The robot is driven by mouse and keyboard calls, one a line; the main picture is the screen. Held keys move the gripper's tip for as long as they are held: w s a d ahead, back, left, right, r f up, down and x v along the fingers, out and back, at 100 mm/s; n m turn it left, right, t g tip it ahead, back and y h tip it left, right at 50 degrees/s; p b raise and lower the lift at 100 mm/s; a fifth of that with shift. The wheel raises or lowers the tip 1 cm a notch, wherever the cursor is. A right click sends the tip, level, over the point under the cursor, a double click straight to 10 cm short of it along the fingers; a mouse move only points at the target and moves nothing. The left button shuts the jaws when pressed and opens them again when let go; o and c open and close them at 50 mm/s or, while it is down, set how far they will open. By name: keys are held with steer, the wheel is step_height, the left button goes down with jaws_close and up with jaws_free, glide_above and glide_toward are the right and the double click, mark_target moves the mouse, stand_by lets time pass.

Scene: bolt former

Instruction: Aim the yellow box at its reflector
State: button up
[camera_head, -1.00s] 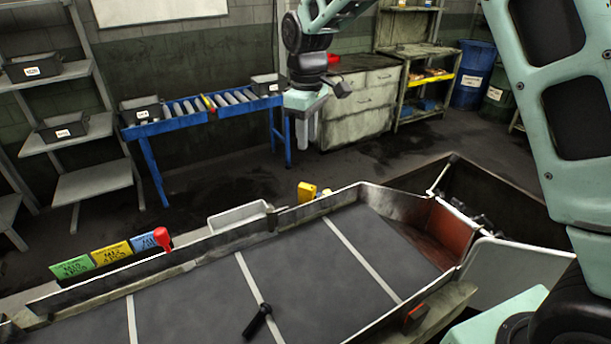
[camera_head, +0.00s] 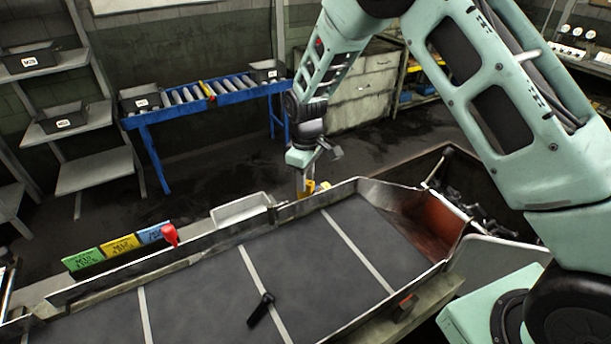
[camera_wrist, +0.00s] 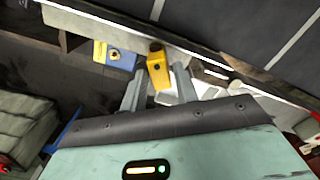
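The yellow box (camera_head: 310,188) stands at the far rail of the dark belt, partly hidden by my gripper (camera_head: 304,183). In the wrist view the yellow box (camera_wrist: 157,68) has a dark round spot on its face and shows between the two grey fingers. My gripper (camera_wrist: 161,78) is open, with one finger on each side of the box; I cannot tell whether either touches it. A blue piece with a yellow part (camera_wrist: 117,57) is left of the box in the wrist view. I cannot make out which thing is the reflector.
A dark bolt (camera_head: 261,309) lies on the belt (camera_head: 310,250). A white tray (camera_head: 241,209), a red knob (camera_head: 170,235) and coloured label cards (camera_head: 120,247) line the far rail. A blue roller table (camera_head: 215,97) stands behind, with dark floor between.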

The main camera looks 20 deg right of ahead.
jaws_close()
steer(key=shift+m+b, duration=0.35)
steer(key=shift+m, duration=0.05)
steer(key=m+b, duration=0.1)
steer(key=m, duration=0.1)
steer(key=shift+f+m+b, duration=0.1)
steer(key=shift+m+b, duration=0.2)
steer(key=shift+b, duration=0.1)
steer(key=shift+m+b, duration=0.65)
steer(key=shift+m, duration=0.85)
jaws_free()
